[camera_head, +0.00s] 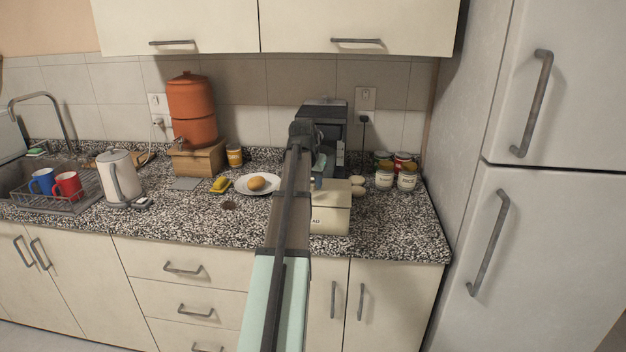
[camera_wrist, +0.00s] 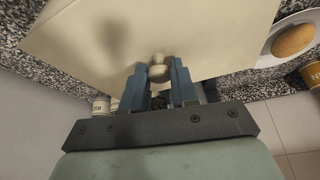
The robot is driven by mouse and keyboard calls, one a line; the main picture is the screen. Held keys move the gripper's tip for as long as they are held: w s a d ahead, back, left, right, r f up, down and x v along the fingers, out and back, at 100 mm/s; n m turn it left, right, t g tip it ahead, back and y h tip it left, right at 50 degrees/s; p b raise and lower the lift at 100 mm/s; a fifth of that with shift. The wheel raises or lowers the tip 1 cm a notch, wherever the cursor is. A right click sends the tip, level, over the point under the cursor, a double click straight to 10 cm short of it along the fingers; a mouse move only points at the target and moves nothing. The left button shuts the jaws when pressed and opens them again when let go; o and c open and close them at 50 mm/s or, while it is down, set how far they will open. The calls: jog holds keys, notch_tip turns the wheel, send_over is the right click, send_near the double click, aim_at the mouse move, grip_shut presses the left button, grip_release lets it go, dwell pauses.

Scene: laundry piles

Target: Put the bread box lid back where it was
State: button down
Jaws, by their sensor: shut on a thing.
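The cream bread box (camera_head: 330,222) stands on the counter in the head view, with part of its front lettering showing and its left side hidden by my arm. The cream lid (camera_head: 338,191) is at the top of the box; I cannot tell whether it is seated or slightly raised. In the wrist view the lid (camera_wrist: 215,38) fills the upper middle, and its pale knob (camera_wrist: 158,68) sits between the blue fingers of my gripper (camera_wrist: 160,82). My gripper is shut on the knob. In the head view the fingers (camera_head: 317,178) are partly hidden behind my arm.
A white plate (camera_head: 244,186) with a bread roll (camera_head: 257,183) is left of the box. Several tins (camera_head: 384,180) and small pale round items (camera_head: 357,186) are to its right. A dark appliance (camera_head: 328,112) stands behind. The counter's front right (camera_head: 400,235) is clear.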

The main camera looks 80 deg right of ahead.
jog(key=c, duration=0.9)
grip_release()
jog(key=shift+o, duration=0.2)
jog(key=shift+r, duration=0.25)
jog(key=v, duration=1.2)
jog(key=shift+r, duration=0.35)
